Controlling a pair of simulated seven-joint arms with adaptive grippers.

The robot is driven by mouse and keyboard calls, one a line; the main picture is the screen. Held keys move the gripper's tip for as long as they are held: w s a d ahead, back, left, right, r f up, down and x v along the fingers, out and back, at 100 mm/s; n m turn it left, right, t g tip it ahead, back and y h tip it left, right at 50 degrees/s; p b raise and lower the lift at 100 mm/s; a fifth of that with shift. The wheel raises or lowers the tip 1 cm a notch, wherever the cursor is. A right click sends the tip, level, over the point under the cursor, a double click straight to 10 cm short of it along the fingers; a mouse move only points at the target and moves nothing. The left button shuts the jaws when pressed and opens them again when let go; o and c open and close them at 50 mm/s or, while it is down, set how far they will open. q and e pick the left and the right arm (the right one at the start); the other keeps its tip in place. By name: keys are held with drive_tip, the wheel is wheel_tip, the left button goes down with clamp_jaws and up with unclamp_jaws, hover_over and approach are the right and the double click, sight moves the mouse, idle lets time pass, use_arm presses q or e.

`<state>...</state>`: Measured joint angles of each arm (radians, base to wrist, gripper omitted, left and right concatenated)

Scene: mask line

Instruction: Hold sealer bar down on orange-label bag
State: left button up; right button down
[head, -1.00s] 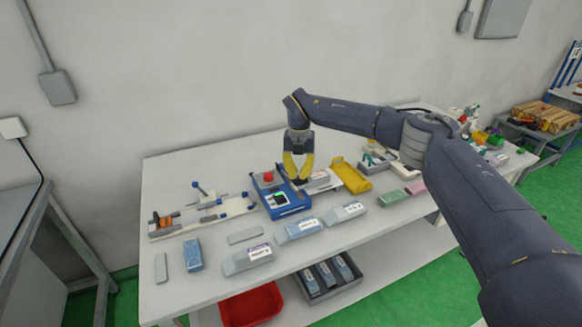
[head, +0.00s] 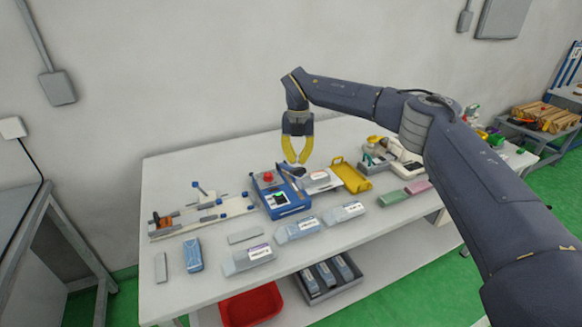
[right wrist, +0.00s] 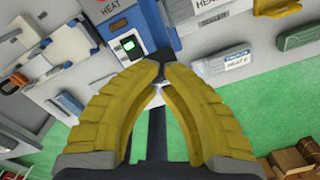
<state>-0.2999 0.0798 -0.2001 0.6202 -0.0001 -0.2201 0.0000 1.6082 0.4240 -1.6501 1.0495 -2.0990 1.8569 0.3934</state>
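The blue sealer (head: 287,203) with a red knob and small green-lit screen stands mid-table; it also shows in the right wrist view (right wrist: 172,14). Its dark sealer bar (head: 285,172) lies along its right side. My right gripper (head: 297,164) is above the bar's far end. In the right wrist view its yellow fingers (right wrist: 160,66) converge with tips almost together. A dark part shows just beyond the tips, and I see nothing clearly held. Pale bags (head: 248,259), (head: 296,230), (head: 344,212) lie along the front; I cannot make out an orange label. My left gripper is out of view.
A yellow tray (head: 350,175) is right of the sealer. A white fixture with an orange piece (head: 163,222) stands left. A red bin (head: 250,304) and a grey crate with bags (head: 354,290) are on the lower shelf. The table's back left is clear.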

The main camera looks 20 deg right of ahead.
drive_tip(key=shift+r, duration=0.3)
drive_tip(key=shift+r, duration=2.35)
